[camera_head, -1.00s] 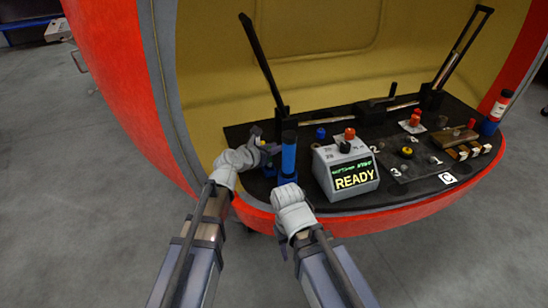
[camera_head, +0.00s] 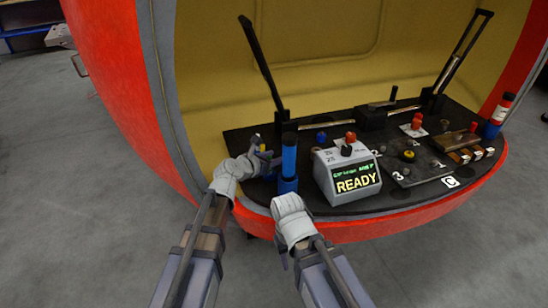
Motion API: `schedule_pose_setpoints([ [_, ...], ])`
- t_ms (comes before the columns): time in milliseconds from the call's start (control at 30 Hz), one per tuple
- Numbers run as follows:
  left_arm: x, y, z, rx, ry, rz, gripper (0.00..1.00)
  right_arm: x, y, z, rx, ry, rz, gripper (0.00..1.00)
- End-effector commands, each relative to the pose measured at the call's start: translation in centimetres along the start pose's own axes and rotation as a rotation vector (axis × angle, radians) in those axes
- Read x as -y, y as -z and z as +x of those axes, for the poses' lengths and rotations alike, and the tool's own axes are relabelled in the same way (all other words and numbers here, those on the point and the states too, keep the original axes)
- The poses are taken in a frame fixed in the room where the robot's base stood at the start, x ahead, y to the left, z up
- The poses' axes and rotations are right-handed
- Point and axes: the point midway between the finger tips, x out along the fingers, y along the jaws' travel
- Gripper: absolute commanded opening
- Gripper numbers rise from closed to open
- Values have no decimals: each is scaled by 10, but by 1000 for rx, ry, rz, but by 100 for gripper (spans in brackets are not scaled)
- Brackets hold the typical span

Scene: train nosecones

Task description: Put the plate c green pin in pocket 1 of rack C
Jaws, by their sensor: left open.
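I cannot clearly make out a green pin in the camera_head view. My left gripper (camera_head: 262,152) is open over the left end of the black bench, beside the blue cylinder (camera_head: 289,160). A small yellowish thing (camera_head: 257,138) shows at its fingers; I cannot tell whether that is part of the gripper. A dark plate (camera_head: 405,172) with numbers 1, 2 and 3 and a yellow knob (camera_head: 408,155) lies right of centre. A white label C (camera_head: 450,182) is near its front right corner. My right gripper (camera_head: 284,260) is low, in front of the bench edge; its fingers are mostly hidden.
A red pin (camera_head: 416,122) sits on a white plate behind. A red-and-blue cylinder (camera_head: 497,115) stands at the right end. Tall black arms (camera_head: 262,65) rise behind.

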Motion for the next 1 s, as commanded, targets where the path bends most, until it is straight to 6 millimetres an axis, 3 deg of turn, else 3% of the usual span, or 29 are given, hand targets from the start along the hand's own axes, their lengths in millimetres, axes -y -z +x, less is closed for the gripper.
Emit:
schedule_pose_setpoints([
  [167,0,-4,-2,0,0,0,49,0,0,-5,0,1,0,50],
  [700,1,-5,-102,0,-3,-1,49,-3,-3,-43,0,5,2,50],
  [1000,0,-3,-121,0,0,-1,49,-4,-3,-49,0,5,1,50],
])
